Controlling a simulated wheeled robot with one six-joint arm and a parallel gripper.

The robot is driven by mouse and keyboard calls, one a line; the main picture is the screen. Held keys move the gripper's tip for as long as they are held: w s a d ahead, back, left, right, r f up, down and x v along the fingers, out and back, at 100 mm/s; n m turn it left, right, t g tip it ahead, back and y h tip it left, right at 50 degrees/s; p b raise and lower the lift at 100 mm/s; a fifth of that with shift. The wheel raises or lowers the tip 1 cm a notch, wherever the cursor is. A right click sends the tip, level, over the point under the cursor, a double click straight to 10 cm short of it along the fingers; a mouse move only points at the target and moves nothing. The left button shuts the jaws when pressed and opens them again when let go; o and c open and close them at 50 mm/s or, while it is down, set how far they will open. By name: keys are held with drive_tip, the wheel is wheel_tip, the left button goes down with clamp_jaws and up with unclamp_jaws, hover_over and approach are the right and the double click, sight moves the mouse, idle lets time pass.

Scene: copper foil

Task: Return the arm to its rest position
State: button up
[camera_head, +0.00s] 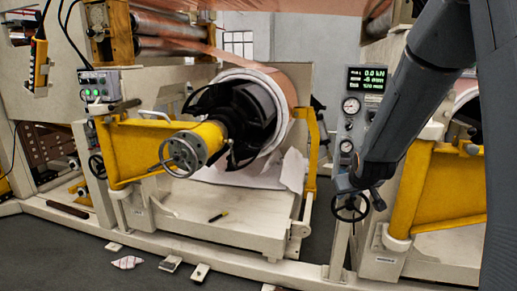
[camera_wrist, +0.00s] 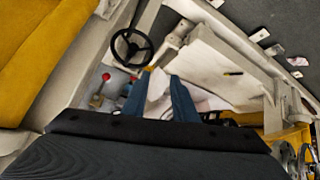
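My arm (camera_head: 425,95) hangs down the right side of the head view, bent at a joint, its dark end just in front of the control post. My gripper (camera_wrist: 158,77) shows in the wrist view as two blue fingers spread apart, with nothing held between them. A black handwheel (camera_head: 350,206) sits low on the post, near the arm's end. It also shows in the wrist view (camera_wrist: 132,47), beyond and left of the fingers, apart from them in the picture.
A display panel (camera_head: 368,80) with gauges stands left of my arm. Yellow brackets (camera_head: 412,190) flank the post. A large copper roll (camera_head: 278,88) sits on the machine at centre. A dark marker (camera_head: 218,216) lies on the cream platform. Small pale pieces (camera_head: 127,262) litter the floor.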

drive_tip(key=s+a+f+g, duration=0.1)
drive_tip(key=s+a+g, duration=0.2)
drive_tip(key=s, duration=0.7)
drive_tip(key=s+a+f+g, duration=0.1)
drive_tip(key=s+a+g, duration=0.2)
drive_tip(key=s, duration=0.8)
drive_tip(key=s+a+f+m+g+y, duration=0.1)
drive_tip(key=s+a+g, duration=0.1)
drive_tip(key=s, duration=0.9)
drive_tip(key=shift+a+f+g, duration=0.2)
drive_tip(key=shift+a+g, duration=0.2)
drive_tip(key=shift+a, duration=0.45)
